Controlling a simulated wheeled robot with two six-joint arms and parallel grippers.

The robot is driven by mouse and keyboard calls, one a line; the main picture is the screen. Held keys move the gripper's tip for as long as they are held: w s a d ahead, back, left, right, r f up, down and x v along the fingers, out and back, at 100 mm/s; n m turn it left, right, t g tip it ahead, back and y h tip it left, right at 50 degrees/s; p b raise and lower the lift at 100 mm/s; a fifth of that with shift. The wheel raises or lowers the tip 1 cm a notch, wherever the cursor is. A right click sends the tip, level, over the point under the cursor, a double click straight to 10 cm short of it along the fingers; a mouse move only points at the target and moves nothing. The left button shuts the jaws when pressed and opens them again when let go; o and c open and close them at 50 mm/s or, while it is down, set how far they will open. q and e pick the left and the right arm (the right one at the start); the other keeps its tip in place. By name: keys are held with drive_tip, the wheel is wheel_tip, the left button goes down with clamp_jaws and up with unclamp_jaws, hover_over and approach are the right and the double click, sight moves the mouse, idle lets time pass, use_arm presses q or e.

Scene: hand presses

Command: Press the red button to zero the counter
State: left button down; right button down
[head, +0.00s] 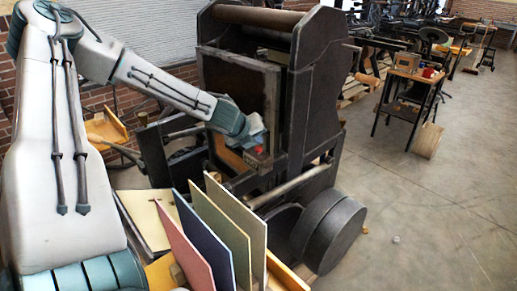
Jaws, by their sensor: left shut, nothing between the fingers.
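A small red spot, likely the red button (259,149), shows low on the front of the dark hand press (318,120). My left arm reaches in from the left, and my left gripper (257,138) is shut and empty just above the red spot. I cannot tell whether the fingertips touch it. The gripper partly covers the area around it. I cannot make out any counter digits. My right gripper is not in view.
Several upright coloured boards (228,225) stand in front of the press, below my left arm. A round dark drum (328,234) sits at the press's lower right. A small table (412,80) with items stands at the back right. The floor on the right is mostly clear.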

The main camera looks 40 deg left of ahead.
sight(257, 150)
use_arm(q)
drive_tip(key=shift+f, duration=0.3)
drive_tip(key=shift+f+b, duration=0.55)
idle(0.6)
drive_tip(key=shift+r, duration=0.1)
drive_tip(key=shift+r+p, duration=0.85)
drive_tip(key=shift+p, duration=0.2)
drive_tip(key=shift+r, duration=0.1)
wheel_tip(257, 150, up, 5)
drive_tip(key=p, duration=0.5)
idle(0.6)
